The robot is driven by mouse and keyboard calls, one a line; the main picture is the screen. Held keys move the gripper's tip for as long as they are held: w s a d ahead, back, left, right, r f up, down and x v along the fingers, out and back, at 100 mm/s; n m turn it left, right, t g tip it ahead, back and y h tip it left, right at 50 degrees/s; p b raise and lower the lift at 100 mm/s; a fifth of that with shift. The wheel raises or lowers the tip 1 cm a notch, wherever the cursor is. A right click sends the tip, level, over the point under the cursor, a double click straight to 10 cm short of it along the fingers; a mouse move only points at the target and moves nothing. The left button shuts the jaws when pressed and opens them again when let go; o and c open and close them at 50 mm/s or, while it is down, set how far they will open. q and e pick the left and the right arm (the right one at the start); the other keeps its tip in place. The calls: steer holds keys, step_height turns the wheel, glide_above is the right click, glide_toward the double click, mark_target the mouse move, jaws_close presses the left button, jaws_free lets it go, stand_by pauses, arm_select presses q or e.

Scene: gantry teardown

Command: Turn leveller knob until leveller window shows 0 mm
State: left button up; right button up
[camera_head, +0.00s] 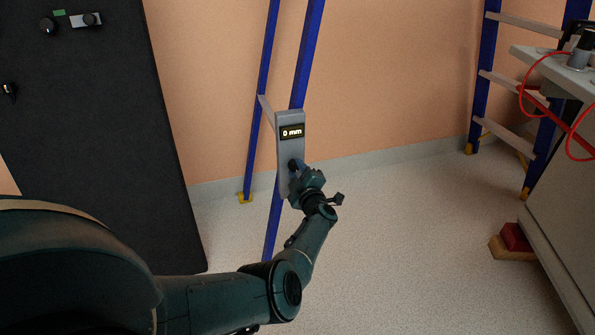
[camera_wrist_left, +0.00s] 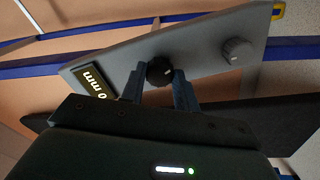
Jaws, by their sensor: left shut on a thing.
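The leveller is a grey panel (camera_head: 292,150) fixed to a blue ladder-like frame in the head view. Its window (camera_head: 292,132) reads 0 mm. In the left wrist view the window (camera_wrist_left: 96,80) shows the same reading, turned on its side. The black leveller knob (camera_wrist_left: 159,71) sits between the two fingers of my left gripper (camera_wrist_left: 160,84), which is shut on it. In the head view my left gripper (camera_head: 296,172) is at the lower part of the panel and mostly covers the knob. My right gripper is not in view.
A second, grey knob (camera_wrist_left: 237,51) sits on the same panel. A dark board (camera_head: 100,140) with small fittings stands at left. At right are another blue ladder (camera_head: 484,90), a grey cabinet (camera_head: 562,200) with red cables, and a red block (camera_head: 515,237) on the floor.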

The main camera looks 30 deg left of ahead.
arm_select(q)
steer(key=shift+w+r, duration=0.1)
steer(key=shift+r, duration=0.05)
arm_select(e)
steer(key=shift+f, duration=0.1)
arm_select(q)
steer(key=o, duration=1)
steer(key=shift+c, duration=0.2)
